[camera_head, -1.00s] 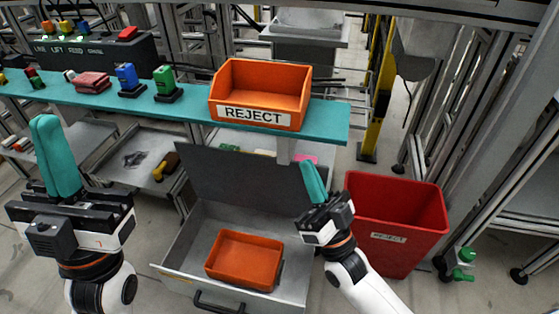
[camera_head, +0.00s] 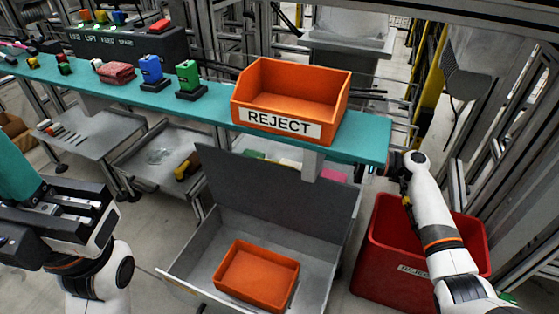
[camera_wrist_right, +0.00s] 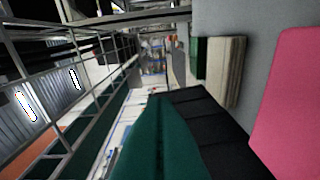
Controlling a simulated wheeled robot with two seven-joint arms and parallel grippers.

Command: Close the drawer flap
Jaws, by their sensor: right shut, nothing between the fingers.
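The drawer (camera_head: 325,262) stands open below the teal shelf. Its dark grey flap (camera_head: 270,195) stands raised at the back, leaning away from the opening. An orange bin (camera_head: 256,277) sits inside the drawer. My right gripper (camera_wrist_right: 158,130) is shut and empty; its teal fingers show in the right wrist view. In the head view its wrist is by the shelf's right end, and the fingers are hidden behind the shelf. I cannot tell whether it touches the flap. My left gripper (camera_head: 15,165) is at the left edge, away from the drawer, its fingertips partly cut off.
The teal shelf (camera_head: 375,143) holds an orange REJECT bin (camera_head: 292,100) above the flap. A red REJECT bin (camera_head: 385,262) stands right of the drawer, below my right arm. A pink item (camera_wrist_right: 288,95) is close to the right fingers in the wrist view.

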